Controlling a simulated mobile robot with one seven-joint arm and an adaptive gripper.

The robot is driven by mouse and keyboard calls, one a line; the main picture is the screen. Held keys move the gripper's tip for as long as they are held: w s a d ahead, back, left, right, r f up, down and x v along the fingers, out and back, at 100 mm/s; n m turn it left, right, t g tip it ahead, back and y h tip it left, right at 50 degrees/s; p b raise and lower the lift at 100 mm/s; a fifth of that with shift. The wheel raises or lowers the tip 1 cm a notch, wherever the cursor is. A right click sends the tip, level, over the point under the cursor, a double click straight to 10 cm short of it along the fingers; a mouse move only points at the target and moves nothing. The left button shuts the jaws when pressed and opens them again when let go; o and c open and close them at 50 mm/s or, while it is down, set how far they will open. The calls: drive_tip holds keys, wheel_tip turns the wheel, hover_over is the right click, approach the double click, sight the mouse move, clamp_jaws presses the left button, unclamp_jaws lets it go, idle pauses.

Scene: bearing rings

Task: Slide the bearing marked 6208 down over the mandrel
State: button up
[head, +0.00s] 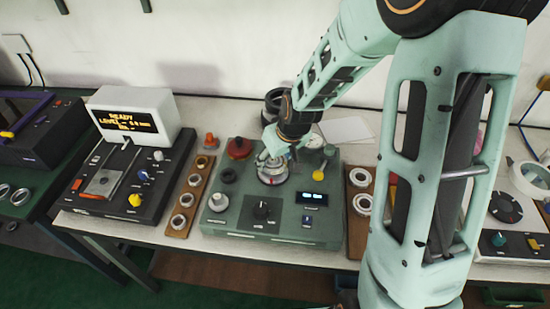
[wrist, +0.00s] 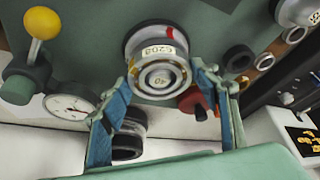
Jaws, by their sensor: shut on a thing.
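The bearing marked 6208 (wrist: 158,62) is a pale metal ring with its label on the side, over the middle of the green machine (head: 228,226). My gripper (head: 270,158) reaches down to it from above. In the wrist view, the two blue-padded fingers of my gripper (wrist: 164,72) are shut on the bearing from both sides. A round face marked 40, apparently the top of the mandrel (wrist: 160,77), shows inside the ring. The bearing seems to be around the mandrel's top; its height on the mandrel is unclear. My gripper partly hides it in the head view.
A red knob (head: 239,148), a yellow-knobbed lever (head: 318,176) and a dial gauge (wrist: 66,107) stand close around the spot. Wooden boards with rings lie left (head: 179,224) and right (head: 361,176). A display unit (head: 134,112) stands further left.

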drive_tip(key=shift+f, duration=0.1)
drive_tip(key=o, duration=1.7)
drive_tip(key=shift+c, duration=0.2)
drive_tip(key=v, duration=1.2)
